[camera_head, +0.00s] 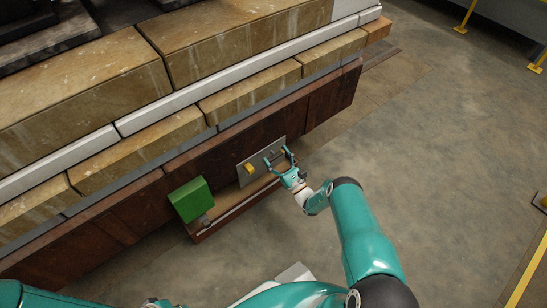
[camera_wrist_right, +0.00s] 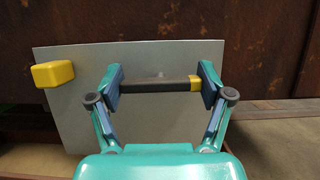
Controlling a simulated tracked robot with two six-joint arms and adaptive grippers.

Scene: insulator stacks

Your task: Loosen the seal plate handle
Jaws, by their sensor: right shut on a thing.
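The seal plate (camera_head: 258,158) is a grey metal sheet upright against the rusty side of the stack. It also fills the middle of the right wrist view (camera_wrist_right: 150,125). Its handle (camera_wrist_right: 155,86) is a dark horizontal bar with a yellow band near its right end. My right gripper (camera_head: 277,155) is at the plate, with its two fingers (camera_wrist_right: 160,87) at opposite ends of the bar, shut on it lengthwise. A yellow block (camera_wrist_right: 53,74) sticks out at the plate's upper left. The handle is small and partly hidden by the fingers in the head view. My left gripper is not seen.
A green box (camera_head: 190,200) stands just left of the plate. A low ledge (camera_head: 232,215) runs below both. Large tan blocks (camera_head: 235,45) and white strips form the stack above. Open concrete floor (camera_head: 430,150) lies to the right.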

